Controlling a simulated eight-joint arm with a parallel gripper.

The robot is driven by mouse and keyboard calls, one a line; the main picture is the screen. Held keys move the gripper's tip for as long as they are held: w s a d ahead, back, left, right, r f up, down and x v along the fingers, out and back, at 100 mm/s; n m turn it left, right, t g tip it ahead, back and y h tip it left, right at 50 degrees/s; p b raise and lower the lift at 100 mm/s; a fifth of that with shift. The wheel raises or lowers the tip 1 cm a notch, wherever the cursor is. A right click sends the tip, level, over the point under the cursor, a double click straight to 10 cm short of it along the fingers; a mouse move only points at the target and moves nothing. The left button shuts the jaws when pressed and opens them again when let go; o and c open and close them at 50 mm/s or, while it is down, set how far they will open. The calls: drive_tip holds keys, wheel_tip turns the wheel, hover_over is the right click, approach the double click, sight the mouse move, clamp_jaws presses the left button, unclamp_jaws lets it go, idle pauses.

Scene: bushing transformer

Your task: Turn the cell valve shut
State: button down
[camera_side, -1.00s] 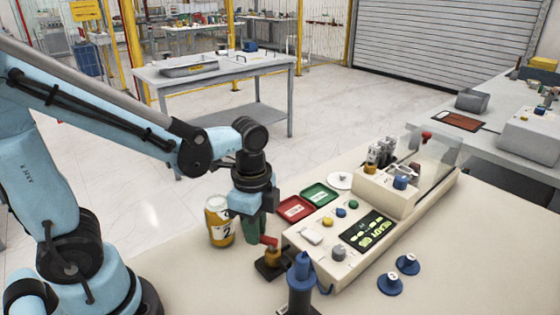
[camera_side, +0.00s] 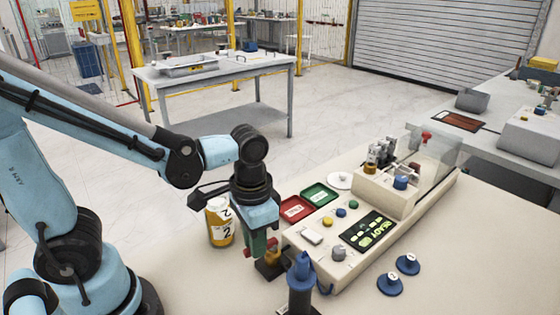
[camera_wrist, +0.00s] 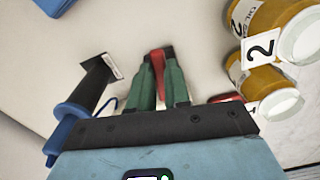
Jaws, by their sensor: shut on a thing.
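The cell valve (camera_side: 268,264) has a brass-coloured body on a dark base and a red handle. It stands on the table beside the front left corner of the cream machine. My gripper (camera_side: 257,246) points down over it, with its green fingers shut on the red handle. Red shows on both sides of the fingers in the side view. In the wrist view the red handle (camera_wrist: 157,68) runs between the two green fingers (camera_wrist: 160,85). The fingers hide part of the handle, and the valve body is mostly hidden there.
A jar labelled 2 (camera_side: 219,222) stands close left of my gripper; the wrist view shows two jars (camera_wrist: 262,85). A blue post-like tool (camera_side: 301,285) stands in front right. The cream machine (camera_side: 310,258), red tray (camera_side: 295,209) and green tray (camera_side: 319,194) are to the right.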

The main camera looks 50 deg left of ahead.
drive_tip(key=shift+d+n, duration=0.4)
drive_tip(key=shift+n, duration=0.6)
drive_tip(key=c, duration=1.1)
unclamp_jaws()
drive_tip(key=shift+r, duration=6.05)
